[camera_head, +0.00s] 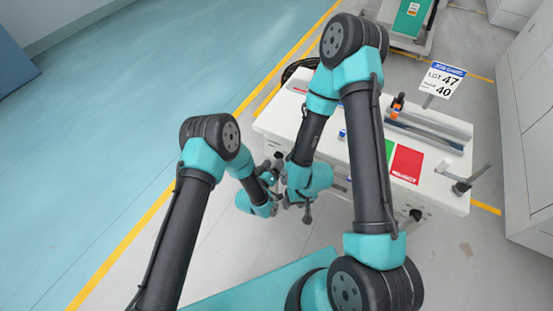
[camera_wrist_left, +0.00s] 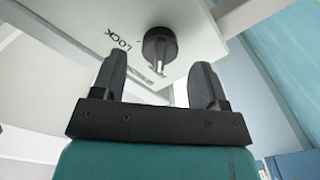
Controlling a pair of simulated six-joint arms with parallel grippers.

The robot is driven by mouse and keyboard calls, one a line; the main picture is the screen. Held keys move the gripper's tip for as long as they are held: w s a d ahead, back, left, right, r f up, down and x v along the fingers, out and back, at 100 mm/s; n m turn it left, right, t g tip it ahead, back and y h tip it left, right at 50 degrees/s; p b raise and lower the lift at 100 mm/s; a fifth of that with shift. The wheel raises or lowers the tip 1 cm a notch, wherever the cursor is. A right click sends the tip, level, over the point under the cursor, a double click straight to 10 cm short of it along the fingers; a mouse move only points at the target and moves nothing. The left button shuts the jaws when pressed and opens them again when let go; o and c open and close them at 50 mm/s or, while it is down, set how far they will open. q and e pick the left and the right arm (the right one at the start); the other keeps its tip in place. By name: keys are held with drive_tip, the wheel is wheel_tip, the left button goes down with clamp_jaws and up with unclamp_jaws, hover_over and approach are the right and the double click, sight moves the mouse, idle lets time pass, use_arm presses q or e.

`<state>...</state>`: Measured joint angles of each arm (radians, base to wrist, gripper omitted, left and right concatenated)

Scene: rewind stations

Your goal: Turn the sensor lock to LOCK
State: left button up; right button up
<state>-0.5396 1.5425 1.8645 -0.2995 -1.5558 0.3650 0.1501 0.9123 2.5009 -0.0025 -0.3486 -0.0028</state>
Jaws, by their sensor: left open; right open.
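The sensor lock is a round black knob (camera_wrist_left: 160,47) on a pale panel, seen in the left wrist view. Its white pointer line faces down in that picture, away from the printed word LOCK (camera_wrist_left: 119,42) at its upper left. A second label below the knob is partly hidden by a finger. My left gripper (camera_wrist_left: 160,72) is open, its two black fingers apart short of the knob, which shows between their tips. In the head view my left gripper (camera_head: 273,168) is at the station's left end, and the knob cannot be made out. My right gripper (camera_head: 300,207) is open and empty close by.
Open floor lies left of the yellow line.

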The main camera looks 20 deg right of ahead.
use_arm(q)
drive_tip(key=shift+x, duration=1.65)
drive_tip(key=c, duration=0.9)
